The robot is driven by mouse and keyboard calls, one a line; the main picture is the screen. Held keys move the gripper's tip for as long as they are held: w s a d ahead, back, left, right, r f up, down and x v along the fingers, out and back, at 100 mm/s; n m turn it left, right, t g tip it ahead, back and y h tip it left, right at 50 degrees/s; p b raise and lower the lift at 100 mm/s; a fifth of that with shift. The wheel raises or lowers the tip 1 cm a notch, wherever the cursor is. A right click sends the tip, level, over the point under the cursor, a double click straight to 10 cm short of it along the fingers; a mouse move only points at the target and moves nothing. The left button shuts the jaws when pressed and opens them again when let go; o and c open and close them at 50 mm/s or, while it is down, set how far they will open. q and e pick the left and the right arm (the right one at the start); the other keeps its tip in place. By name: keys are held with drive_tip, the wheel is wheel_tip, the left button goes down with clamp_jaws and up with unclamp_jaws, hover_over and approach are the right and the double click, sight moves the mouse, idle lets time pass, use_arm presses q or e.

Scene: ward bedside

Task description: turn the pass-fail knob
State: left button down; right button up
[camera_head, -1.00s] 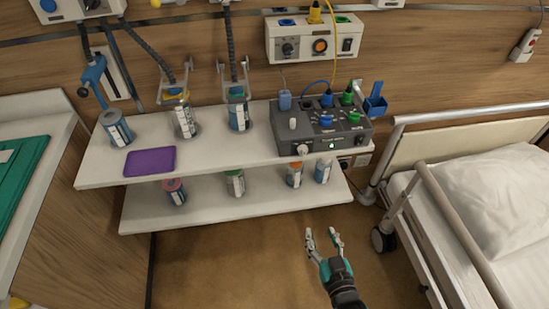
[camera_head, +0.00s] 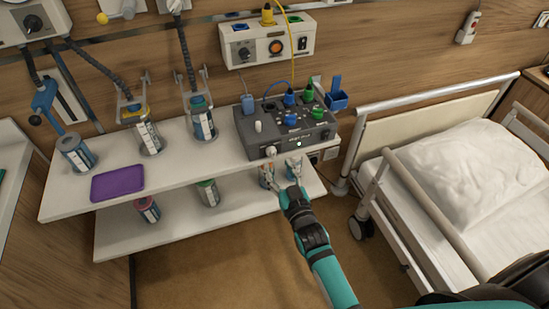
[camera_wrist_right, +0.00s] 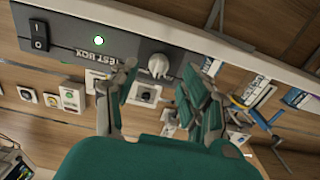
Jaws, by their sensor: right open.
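The grey test box (camera_head: 290,135) stands at the right end of the upper shelf. A pale knob (camera_head: 271,152) is on its front face, left of a lit green lamp (camera_head: 299,144). In the right wrist view the knob (camera_wrist_right: 158,65) shows as a light round cap beside the lettering "TEST BOX", with the green lamp (camera_wrist_right: 98,41). My right gripper (camera_head: 281,171) is open and empty, in front of and just below the box front. In the wrist view the knob appears between its fingertips (camera_wrist_right: 162,80), with no contact visible. My left gripper is out of view.
The upper shelf (camera_head: 170,171) holds several canisters and a purple pad (camera_head: 117,182). More bottles stand on the lower shelf (camera_head: 175,228), some behind my right gripper. A bed (camera_head: 450,220) with a metal rail is on the right. Brown floor is open below.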

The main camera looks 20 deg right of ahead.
sight(273, 158)
drive_tip(key=shift+w+a, duration=0.1)
drive_tip(key=shift+w, duration=1.9)
clamp_jaws()
